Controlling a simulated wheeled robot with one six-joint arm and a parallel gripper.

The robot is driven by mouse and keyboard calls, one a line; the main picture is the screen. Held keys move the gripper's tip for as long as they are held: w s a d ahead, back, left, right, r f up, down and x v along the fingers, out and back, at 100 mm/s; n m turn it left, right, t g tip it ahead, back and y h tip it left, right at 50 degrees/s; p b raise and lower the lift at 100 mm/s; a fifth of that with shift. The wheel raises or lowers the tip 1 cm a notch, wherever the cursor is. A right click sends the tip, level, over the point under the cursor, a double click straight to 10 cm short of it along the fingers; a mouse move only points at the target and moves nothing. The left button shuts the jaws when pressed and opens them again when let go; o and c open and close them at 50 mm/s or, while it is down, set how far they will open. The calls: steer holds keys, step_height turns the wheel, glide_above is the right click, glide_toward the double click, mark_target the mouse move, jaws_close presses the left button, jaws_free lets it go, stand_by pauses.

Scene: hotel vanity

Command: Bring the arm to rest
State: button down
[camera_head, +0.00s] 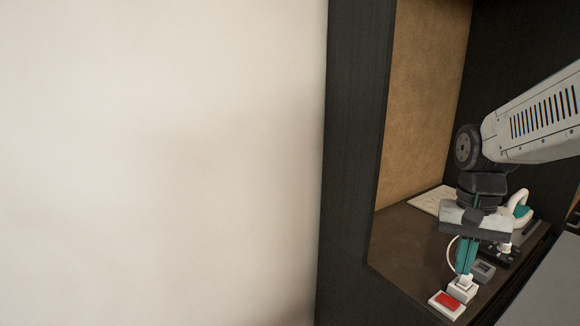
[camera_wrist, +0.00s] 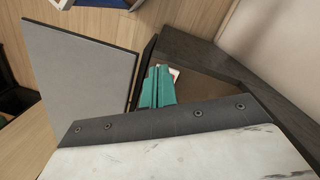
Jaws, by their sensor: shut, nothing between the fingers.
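My gripper (camera_head: 466,272) hangs from the arm at the right of the head view, pointing down. Its teal fingers are together with nothing between them. The fingertips are over the front of a dark brown shelf (camera_head: 405,239), close to a small white block (camera_head: 462,290); I cannot tell whether they touch it. In the wrist view the shut teal fingers (camera_wrist: 157,88) show beyond the pale body of my gripper. They hide part of the brown surface there.
A white block with a red top (camera_head: 447,304) sits at the shelf's front edge. A grey box (camera_head: 484,271), a white-and-teal item (camera_head: 520,207) and a white sheet (camera_head: 430,199) lie nearby. A dark side panel (camera_head: 347,150) borders the niche. A grey panel (camera_wrist: 80,62) shows in the wrist view.

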steer(key=s+a+r+n+t, duration=0.1)
steer(key=s+a+n, duration=0.2)
steer(key=s, duration=0.5)
steer(key=s+a+r+n+t, duration=0.1)
steer(key=s+a+n, duration=0.1)
steer(key=s, duration=0.6)
steer(key=m+g, duration=0.2)
steer(key=m, duration=0.9)
glide_above(457, 306)
steer(key=w+a, duration=0.1)
steer(key=w, duration=0.1)
step_height(457, 306, down, 4)
steer(key=shift+h, duration=0.4)
steer(key=f, duration=0.4)
steer(key=s+f, duration=0.1)
steer(key=f, duration=0.8)
steer(key=shift+s+d+f, duration=0.15)
steer(key=shift+s+d, duration=0.2)
steer(key=shift+s, duration=0.05)
